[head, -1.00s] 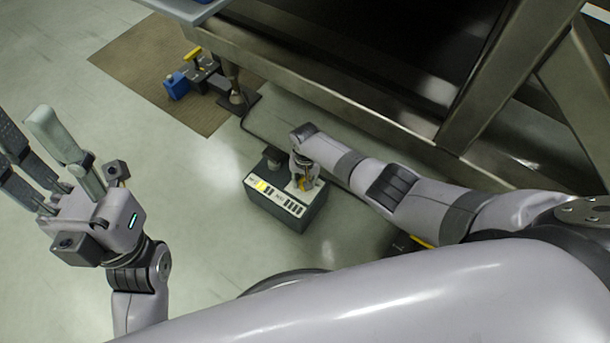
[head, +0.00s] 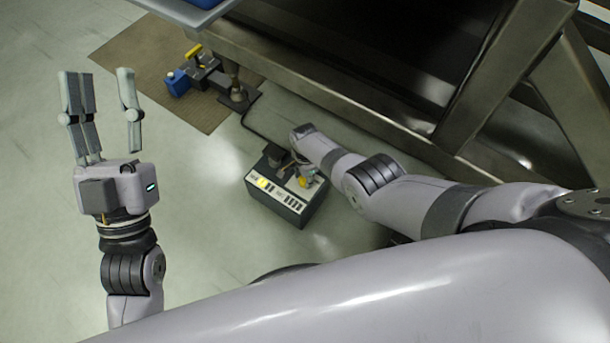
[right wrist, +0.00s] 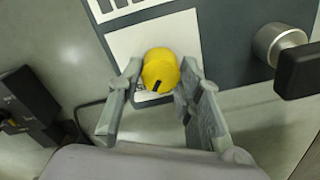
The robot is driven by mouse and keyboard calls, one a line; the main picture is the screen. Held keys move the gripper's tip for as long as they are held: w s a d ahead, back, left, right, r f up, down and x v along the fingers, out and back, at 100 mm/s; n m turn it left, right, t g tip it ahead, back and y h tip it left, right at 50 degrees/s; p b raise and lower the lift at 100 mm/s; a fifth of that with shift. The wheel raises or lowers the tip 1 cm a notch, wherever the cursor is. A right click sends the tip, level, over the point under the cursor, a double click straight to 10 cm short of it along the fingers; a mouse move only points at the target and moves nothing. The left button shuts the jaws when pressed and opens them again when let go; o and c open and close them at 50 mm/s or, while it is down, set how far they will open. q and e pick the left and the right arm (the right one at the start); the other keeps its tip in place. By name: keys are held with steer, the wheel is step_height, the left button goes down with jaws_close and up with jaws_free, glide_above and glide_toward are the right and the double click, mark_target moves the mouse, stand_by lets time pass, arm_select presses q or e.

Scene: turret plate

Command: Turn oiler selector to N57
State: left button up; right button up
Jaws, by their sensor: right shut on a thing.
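The oiler box (head: 281,211) is a dark case with a pale, labelled top, standing on the floor. Its yellow selector knob (right wrist: 160,68) sits on a white plate (right wrist: 132,46) and has a black mark on the side facing my wrist. Printed label text is too small or hidden to read. My right gripper (right wrist: 162,76) is shut on the yellow knob, one finger on either side. In the head view the knob (head: 305,182) shows beside my right arm's end. My left gripper (head: 103,110) is open and empty, raised at the left, fingers pointing up the picture.
A metal knob with a black handle (right wrist: 285,50) stands beside the selector. A metal frame (head: 370,125) rises behind the box. A brown mat (head: 135,65) lies farther back, with a blue block (head: 177,83) and a yellow-handled device on it. The floor at left is clear.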

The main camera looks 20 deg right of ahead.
steer(key=shift+d+m, duration=0.1)
steer(key=shift+m, duration=2.1)
steer(key=o, duration=1.2)
steer(key=shift+c, duration=0.2)
steer(key=shift+r, duration=0.1)
steer(key=shift+r, duration=0.6)
step_height(320, 180, up, 11)
steer(key=shift+f, duration=0.2)
